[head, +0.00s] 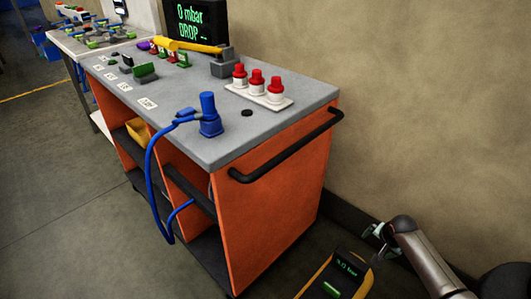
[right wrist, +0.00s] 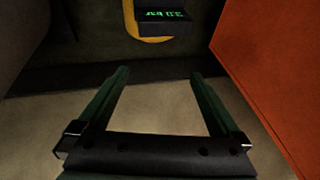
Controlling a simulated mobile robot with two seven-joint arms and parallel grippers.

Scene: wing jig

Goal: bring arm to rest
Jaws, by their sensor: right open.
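My right arm comes in at the lower right of the head view, and its gripper (head: 378,232) is beside the cart's right end, low and away from the worktop. In the right wrist view the two dark fingers of this gripper (right wrist: 160,74) stand wide apart with nothing between them. My left arm and gripper are not in view.
An orange cart (head: 270,215) with a black handle (head: 290,148) stands left of the gripper; its side shows in the right wrist view (right wrist: 275,70). A yellow-black display unit (head: 338,277) is close by. A blue hose (head: 150,175) hangs off the cart. The wall (head: 430,110) is behind.

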